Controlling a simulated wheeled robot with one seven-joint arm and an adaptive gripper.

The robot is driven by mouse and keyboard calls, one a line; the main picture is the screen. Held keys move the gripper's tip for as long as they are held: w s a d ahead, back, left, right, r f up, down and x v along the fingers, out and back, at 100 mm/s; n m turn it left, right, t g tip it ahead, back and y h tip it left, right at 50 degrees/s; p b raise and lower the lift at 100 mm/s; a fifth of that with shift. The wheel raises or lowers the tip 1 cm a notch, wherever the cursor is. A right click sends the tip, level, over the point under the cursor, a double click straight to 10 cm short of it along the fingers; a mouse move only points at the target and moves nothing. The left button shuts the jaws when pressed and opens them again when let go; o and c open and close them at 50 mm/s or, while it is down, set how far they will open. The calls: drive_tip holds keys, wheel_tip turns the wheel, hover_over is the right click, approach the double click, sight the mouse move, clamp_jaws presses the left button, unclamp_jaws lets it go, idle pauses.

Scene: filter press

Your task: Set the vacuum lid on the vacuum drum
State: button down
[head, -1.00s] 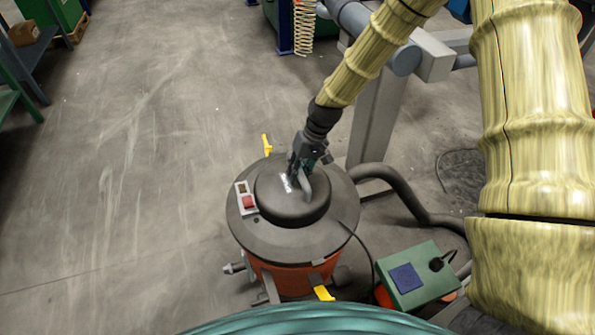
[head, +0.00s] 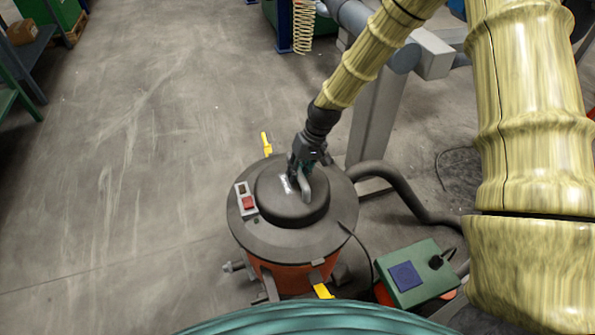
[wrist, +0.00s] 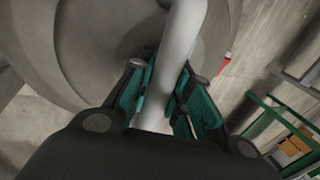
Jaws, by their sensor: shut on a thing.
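The vacuum lid (head: 270,229) is a dark grey disc with a raised dome, a grey handle on top and a red switch. It sits over the orange vacuum drum (head: 283,277), and no clear gap shows between them from this angle. My gripper (head: 301,178) is above the dome with its fingers around the handle. In the wrist view my gripper (wrist: 163,100) has its teal-padded fingers closed on the grey handle (wrist: 176,55), with the lid (wrist: 85,45) behind it. The drum's far side is hidden under the lid.
Yellow latches stand at the drum's back (head: 266,144) and front (head: 323,291). A dark hose (head: 405,193) runs off to the right. A green box with a blue panel (head: 410,274) stands at the lower right. The floor at left is clear.

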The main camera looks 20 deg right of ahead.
drive_tip(key=shift+w+f, duration=0.1)
drive_tip(key=shift+f, duration=0.65)
drive_tip(key=c, duration=1.2)
unclamp_jaws()
drive_tip(key=shift+c, duration=0.2)
drive_tip(key=shift+f, duration=0.15)
drive_tip(key=v, duration=1.2)
